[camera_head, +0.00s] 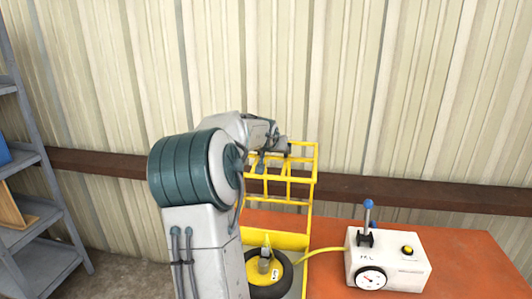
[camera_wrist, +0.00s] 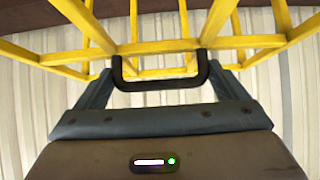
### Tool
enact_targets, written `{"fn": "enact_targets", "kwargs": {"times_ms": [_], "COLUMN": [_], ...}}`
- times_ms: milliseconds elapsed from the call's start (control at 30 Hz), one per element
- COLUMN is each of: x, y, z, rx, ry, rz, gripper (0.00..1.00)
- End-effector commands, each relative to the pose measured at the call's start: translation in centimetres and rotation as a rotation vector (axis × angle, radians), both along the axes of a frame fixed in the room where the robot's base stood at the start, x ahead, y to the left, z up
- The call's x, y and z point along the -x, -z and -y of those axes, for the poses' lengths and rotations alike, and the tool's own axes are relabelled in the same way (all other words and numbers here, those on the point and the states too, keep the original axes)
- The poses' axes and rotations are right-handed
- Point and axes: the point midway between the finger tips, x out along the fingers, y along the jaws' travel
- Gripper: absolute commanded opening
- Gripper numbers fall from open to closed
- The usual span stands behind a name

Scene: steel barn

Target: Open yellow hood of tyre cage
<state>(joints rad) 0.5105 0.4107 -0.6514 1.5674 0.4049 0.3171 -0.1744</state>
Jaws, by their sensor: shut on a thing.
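The yellow barred hood (camera_head: 314,165) of the tyre cage is raised well above the tyre (camera_head: 284,272) in the head view. Its bars also cross the top of the wrist view (camera_wrist: 180,45). A dark U-shaped handle (camera_wrist: 160,85) on the hood lies between my fingers in the wrist view. My gripper (camera_wrist: 160,76) is shut on this handle. In the head view my gripper (camera_head: 284,149) is at the hood's upper left part, and my arm hides some of the cage's left side. The tyre lies at the cage's lower part, with a yellow piece at its middle.
An orange bench top (camera_head: 460,265) carries a white box (camera_head: 405,265) with a gauge and a blue-knobbed lever. A yellow hose (camera_head: 322,250) runs from the box towards the tyre. A grey shelf (camera_head: 50,200) stands at left. The corrugated wall (camera_head: 400,100) is close behind.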

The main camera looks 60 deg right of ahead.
Motion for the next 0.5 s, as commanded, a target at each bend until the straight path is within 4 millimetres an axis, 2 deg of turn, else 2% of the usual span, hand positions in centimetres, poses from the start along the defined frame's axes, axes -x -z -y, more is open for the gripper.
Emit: {"fn": "enact_targets", "kwargs": {"times_ms": [500], "x": [-0.01], "y": [-0.5], "z": [0.69], "rx": [-0.002], "ry": [0.004], "rz": [0.001], "gripper": [0.51]}}
